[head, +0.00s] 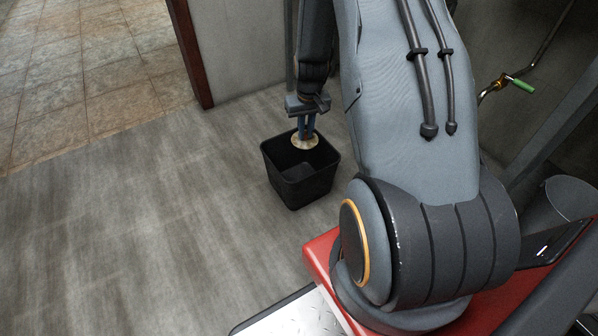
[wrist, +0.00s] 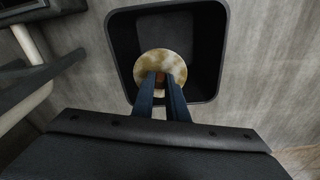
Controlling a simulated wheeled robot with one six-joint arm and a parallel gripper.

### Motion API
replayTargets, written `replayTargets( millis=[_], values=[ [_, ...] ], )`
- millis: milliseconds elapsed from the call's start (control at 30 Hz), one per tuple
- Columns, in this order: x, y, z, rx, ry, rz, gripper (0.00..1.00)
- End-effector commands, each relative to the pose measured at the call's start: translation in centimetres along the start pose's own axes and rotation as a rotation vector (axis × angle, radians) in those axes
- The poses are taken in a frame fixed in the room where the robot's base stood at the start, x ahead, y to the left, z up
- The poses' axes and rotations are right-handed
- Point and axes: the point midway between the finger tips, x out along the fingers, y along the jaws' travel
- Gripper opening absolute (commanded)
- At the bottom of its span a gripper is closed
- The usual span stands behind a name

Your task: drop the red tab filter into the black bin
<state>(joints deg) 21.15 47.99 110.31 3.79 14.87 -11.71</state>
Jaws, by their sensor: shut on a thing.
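The black bin (head: 302,183) stands on the grey floor in the head view, open at the top. My gripper (head: 306,133) points down over the bin. It is shut on a round, stained, cream-coloured filter (head: 305,143), which hangs over the bin's opening. In the wrist view, the filter (wrist: 162,69) shows beyond my blue fingers (wrist: 162,82), framed by the rim of the bin (wrist: 222,50). A small reddish-brown patch, perhaps the red tab, shows between the fingertips. The fingers hide the rest of it.
A wall with a dark red post (head: 190,52) stands behind the bin on the left. Open grey floor (head: 150,220) lies left of the bin. A pipe with a green handle (head: 523,86) is at the upper right.

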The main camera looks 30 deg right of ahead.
Motion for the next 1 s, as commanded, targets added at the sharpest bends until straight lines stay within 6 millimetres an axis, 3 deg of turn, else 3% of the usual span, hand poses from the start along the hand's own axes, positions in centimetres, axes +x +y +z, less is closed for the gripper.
replayTargets(
  millis=[400,767,800,900,1000],
  values=[
    [4.3,0.0,0.5,0.001,0.0,0.0,0.0],
    [4.6,0.0,0.6,0.0,0.0,0.0,0.0],
    [4.6,0.0,0.6,0.0,0.0,0.0,0.18],
    [4.6,0.0,0.6,0.0,0.0,0.0,0.35],
    [4.6,0.0,0.6,0.0,0.0,0.0,0.35]
  ],
)
